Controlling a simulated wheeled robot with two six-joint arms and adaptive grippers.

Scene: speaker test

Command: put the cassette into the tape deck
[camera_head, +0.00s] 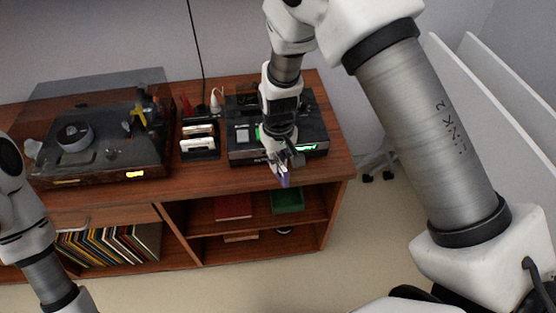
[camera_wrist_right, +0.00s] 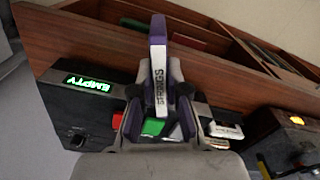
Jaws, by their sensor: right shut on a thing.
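The cassette (camera_head: 284,181), purple with a white lettered edge, is held in my right gripper (camera_head: 281,163). In the right wrist view the cassette (camera_wrist_right: 158,62) stands edge-on between the fingers of the gripper (camera_wrist_right: 158,110), which is shut on it. The tape deck (camera_head: 245,152) is a dark box at the right end of the cabinet top. My right gripper is at its front edge, covering part of it. The deck's green display (camera_wrist_right: 87,83) reads EMPTY in the right wrist view. My left arm shows at the left edge, but its gripper is out of view.
A rack (camera_head: 200,154) with white cassettes stands left of the deck. A turntable (camera_head: 100,150) with a raised clear lid is further left. A small white bottle (camera_head: 216,101) stands behind the rack. Open shelves below hold records (camera_head: 105,246), a red item (camera_head: 233,207) and a green box (camera_head: 288,200).

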